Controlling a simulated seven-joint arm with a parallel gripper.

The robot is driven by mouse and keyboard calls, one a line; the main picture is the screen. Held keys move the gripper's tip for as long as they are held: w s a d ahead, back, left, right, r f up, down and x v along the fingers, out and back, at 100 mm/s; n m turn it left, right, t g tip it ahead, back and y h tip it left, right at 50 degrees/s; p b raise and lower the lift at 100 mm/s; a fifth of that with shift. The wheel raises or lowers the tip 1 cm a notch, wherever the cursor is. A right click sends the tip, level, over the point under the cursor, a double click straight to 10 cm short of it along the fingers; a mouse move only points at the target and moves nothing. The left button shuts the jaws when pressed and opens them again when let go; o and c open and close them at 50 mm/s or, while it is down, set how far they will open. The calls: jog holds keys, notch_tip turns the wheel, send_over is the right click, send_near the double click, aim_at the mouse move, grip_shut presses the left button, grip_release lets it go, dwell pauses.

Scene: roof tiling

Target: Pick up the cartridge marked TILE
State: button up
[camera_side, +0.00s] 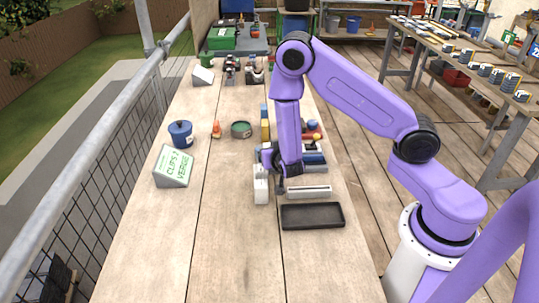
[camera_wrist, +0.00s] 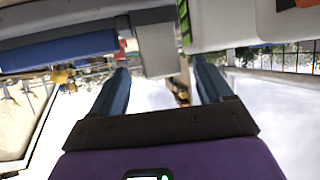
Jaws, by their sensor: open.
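No marking reading TILE is legible in either view, so I cannot tell which item is that cartridge. My gripper (camera_side: 280,184) points down at the near end of a dark rack-like group with blue parts (camera_side: 312,157), beside a white upright block (camera_side: 261,190). In the wrist view my gripper (camera_wrist: 162,78) has its two blue-grey fingers spread apart. A grey block end (camera_wrist: 157,50) shows beyond the gap between them, joined to or against a long blue bar (camera_wrist: 62,50). I see nothing clearly gripped. Part of the rack is hidden behind my arm.
A pale narrow tray (camera_side: 309,192) and an empty black tray (camera_side: 312,216) lie close in front. A sign reading CLIPS and VERGE (camera_side: 173,167), a blue pot (camera_side: 181,134) and a green tin (camera_side: 241,130) stand left. The bench's near left is clear.

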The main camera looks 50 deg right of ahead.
jog(key=x, duration=0.4)
jog(key=shift+w+d+f, duration=0.1)
jog(key=shift+w+d, duration=0.15)
jog(key=shift+w, duration=0.1)
jog(key=c, duration=1.2)
